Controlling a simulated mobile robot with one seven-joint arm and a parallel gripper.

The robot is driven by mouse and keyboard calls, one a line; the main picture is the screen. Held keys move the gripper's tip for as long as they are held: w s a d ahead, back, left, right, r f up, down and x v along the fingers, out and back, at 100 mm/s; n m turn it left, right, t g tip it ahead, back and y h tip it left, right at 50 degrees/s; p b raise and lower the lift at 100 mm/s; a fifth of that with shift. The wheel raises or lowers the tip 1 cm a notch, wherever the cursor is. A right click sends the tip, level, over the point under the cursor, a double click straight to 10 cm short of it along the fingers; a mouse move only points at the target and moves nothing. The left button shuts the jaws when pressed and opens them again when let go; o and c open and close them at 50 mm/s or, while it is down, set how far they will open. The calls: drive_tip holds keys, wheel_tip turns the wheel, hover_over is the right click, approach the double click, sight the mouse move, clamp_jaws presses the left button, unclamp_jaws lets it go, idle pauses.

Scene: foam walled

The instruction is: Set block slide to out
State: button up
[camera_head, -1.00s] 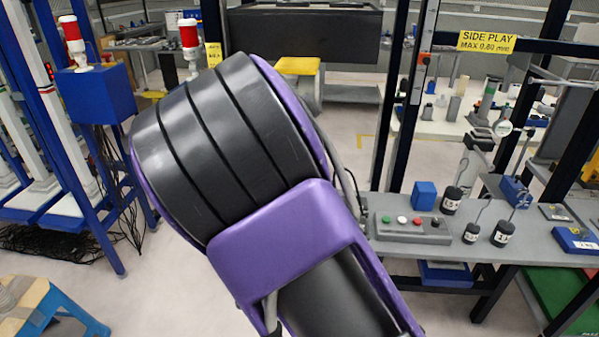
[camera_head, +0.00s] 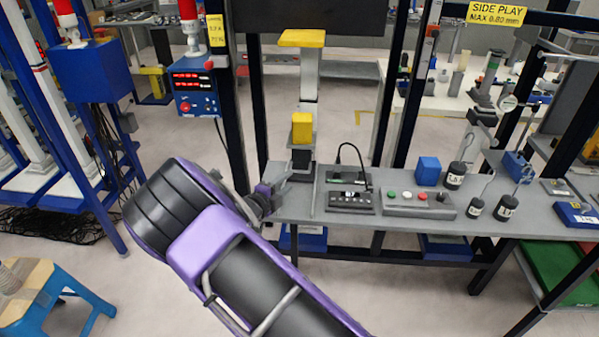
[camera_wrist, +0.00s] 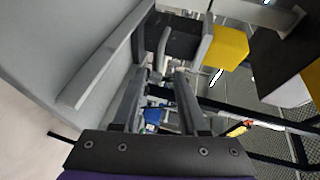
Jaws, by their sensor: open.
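A yellow block (camera_head: 302,127) with a dark block (camera_head: 302,159) below it stands at the left end of the grey bench, and I take these to be the block slide. The yellow block (camera_wrist: 228,47) and the dark block (camera_wrist: 183,38) also show in the wrist view, ahead of the fingers, with a pale plate between them. I cannot tell the slide's position. My gripper (camera_head: 276,186) is at the bench's left end, just left of and below the dark block. In the wrist view my gripper (camera_wrist: 160,82) is open, its two fingers apart with nothing seen held between them.
The grey bench (camera_head: 400,238) carries a button box (camera_head: 415,204), a black switch panel (camera_head: 350,200), a blue block (camera_head: 428,170) and several black weights. A raised grey strip (camera_wrist: 105,62) lies left of the fingers. A red-display box (camera_head: 195,93) hangs at left.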

sight(299, 172)
drive_tip(key=x, duration=0.8)
drive_tip(key=shift+w+d+f, duration=0.1)
drive_tip(key=shift+w, duration=0.1)
clamp_jaws()
idle(1.1)
